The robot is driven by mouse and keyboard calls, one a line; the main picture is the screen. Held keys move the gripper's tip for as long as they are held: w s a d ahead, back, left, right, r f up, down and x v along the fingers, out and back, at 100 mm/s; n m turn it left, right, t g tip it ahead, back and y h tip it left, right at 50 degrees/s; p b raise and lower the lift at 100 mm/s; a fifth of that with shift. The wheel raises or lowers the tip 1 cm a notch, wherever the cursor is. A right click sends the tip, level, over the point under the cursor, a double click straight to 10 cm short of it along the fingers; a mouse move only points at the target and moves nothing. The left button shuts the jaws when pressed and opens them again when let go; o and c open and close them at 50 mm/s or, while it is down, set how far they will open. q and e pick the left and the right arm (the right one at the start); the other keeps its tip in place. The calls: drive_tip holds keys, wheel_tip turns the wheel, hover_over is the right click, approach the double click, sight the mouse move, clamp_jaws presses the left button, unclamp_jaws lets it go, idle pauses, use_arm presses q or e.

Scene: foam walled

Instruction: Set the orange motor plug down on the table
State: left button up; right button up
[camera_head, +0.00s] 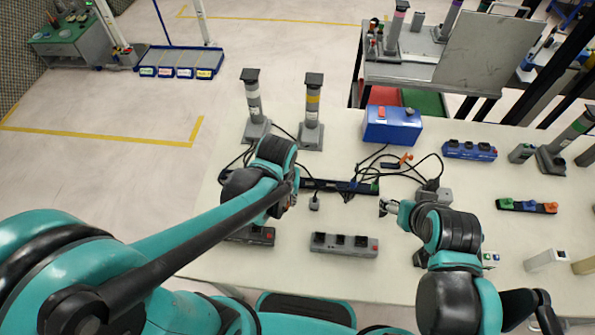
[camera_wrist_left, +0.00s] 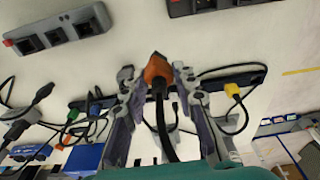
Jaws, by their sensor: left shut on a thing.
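The orange motor plug (camera_wrist_left: 157,68) is between the fingers of my left gripper (camera_wrist_left: 155,78) in the left wrist view, with its black cable running back toward the wrist. The left gripper is shut on it, over the white table (camera_head: 300,275). In the head view my left gripper (camera_head: 291,197) is near the left end of a dark strip (camera_head: 340,186), and my own arm mostly hides the plug. Whether the plug touches the table is unclear. My right gripper (camera_head: 389,207) is over the table right of the strip; its jaw opening is too small to judge.
A grey socket block (camera_head: 344,244) lies in front, with another (camera_head: 250,235) to its left. Two stack lights (camera_head: 312,115) and a blue box (camera_head: 392,126) stand behind. Loose black cables cross the table near the strip. Bare table shows between strip and front block.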

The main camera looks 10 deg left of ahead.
use_arm(q)
drive_tip(key=w+a+f+b, duration=0.1)
drive_tip(key=w+a+f, duration=0.1)
drive_tip(key=a, duration=0.1)
drive_tip(key=w+a+f+b, duration=0.2)
drive_tip(key=a+f, duration=0.1)
drive_tip(key=w+a+f+b, duration=0.1)
drive_tip(key=w+a+f, duration=0.1)
drive_tip(key=a, duration=0.2)
drive_tip(key=shift+f, duration=0.15)
wheel_tip(320, 180, down, 4)
drive_tip(key=shift+b, duration=1.15)
drive_tip(key=o, duration=1.1)
